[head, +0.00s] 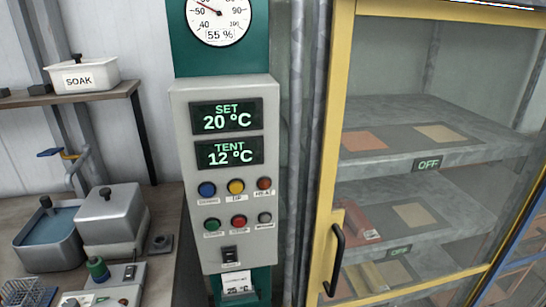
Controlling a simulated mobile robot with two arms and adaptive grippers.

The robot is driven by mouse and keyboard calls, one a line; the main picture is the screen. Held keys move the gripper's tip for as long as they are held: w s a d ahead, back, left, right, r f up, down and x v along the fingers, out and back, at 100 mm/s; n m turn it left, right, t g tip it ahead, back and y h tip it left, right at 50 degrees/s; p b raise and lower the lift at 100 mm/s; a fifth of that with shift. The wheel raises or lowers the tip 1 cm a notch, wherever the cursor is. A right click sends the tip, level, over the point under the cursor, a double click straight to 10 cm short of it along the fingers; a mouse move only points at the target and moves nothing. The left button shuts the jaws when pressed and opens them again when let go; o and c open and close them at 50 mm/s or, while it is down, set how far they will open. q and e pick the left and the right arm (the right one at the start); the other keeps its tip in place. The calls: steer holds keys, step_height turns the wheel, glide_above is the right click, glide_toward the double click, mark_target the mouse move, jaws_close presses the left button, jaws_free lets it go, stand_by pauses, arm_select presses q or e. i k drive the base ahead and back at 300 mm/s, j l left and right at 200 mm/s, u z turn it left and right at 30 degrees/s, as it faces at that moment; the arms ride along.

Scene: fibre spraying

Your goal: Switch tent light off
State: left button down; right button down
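A grey control panel (224,170) stands upright in the middle of the head view. Its displays read SET 20 °C (227,116) and TENT 12 °C (230,153). Below them are two rows of coloured buttons, including blue (207,189), yellow (236,187), green (212,225) and red (239,222). A black rocker switch (229,254) sits beneath the buttons. Its small label is unreadable, and I cannot tell its position or whether it is the light switch. Neither of my grippers is in view.
A yellow-framed glass cabinet (338,120) with a black handle (335,262) stands at right; its shelves carry OFF signs (428,164). A bench with metal tanks (110,215) is at left, below a shelf holding a SOAK tub (82,78). A gauge (219,18) reads 55 %.

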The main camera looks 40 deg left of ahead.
mark_target(230, 257)
steer(key=u, duration=1.55)
